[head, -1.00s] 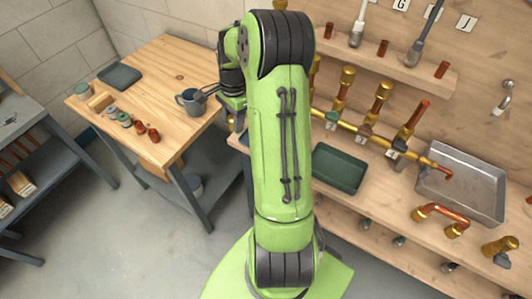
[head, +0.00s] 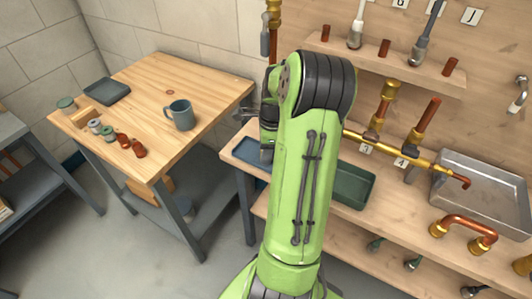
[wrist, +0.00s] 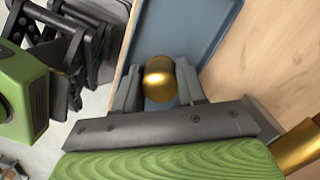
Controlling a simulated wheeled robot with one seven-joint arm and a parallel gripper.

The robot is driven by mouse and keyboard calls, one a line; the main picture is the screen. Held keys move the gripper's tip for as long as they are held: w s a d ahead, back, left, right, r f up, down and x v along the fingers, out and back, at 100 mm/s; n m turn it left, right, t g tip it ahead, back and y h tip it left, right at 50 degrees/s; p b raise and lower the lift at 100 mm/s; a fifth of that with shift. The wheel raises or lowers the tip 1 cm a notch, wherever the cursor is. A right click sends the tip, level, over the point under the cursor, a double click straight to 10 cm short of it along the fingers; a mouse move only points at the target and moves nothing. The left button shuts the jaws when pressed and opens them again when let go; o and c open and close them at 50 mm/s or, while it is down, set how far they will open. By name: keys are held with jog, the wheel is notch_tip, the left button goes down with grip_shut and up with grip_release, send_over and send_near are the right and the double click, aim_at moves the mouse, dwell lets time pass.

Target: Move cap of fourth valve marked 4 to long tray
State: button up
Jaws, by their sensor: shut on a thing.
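A gold-coloured cap (wrist: 159,80) is held between the two dark fingers of my gripper (wrist: 158,68) in the wrist view. A blue-grey tray (wrist: 214,22) lies beneath the cap; I cannot tell the height between them. In the head view, the blue tray (head: 247,152) is at the shelf's left end, partly behind my arm, which hides the fingers and cap. The valve marked 4 (head: 423,122) shows a bare copper upper end with no cap. The valve to its left, marked 3, carries a brass cap (head: 390,89).
A dark green tray (head: 354,187) sits right of the blue tray, partly behind my arm. A metal basin (head: 480,187) stands at right. A wooden table (head: 165,75) with a mug (head: 180,115) and several small fittings stands at left. Brass piping runs behind my arm.

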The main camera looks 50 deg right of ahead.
jog(key=o, duration=0.8)
notch_tip(320, 180, up, 12)
jog(key=s+p, duration=0.1)
jog(key=p, duration=0.3)
jog(key=w+a+r+n+h, duration=0.1)
jog(key=w+a+r+n, duration=0.2)
jog(key=a+r+n, duration=0.4)
jog(key=s+a+r+n+t+h, duration=0.1)
jog(key=s+a+r+n, duration=0.1)
jog(key=a+n, duration=0.85)
jog(key=s+a+n+t+y, duration=0.1)
jog(key=s+a+n+t, duration=0.2)
jog(key=s+a+n, duration=0.5)
jog(key=a+n, duration=0.3)
jog(key=a, duration=0.2)
jog(key=shift+s+a+f+t, duration=0.15)
jog(key=shift+s+f+t, duration=0.15)
jog(key=shift+s, duration=0.1)
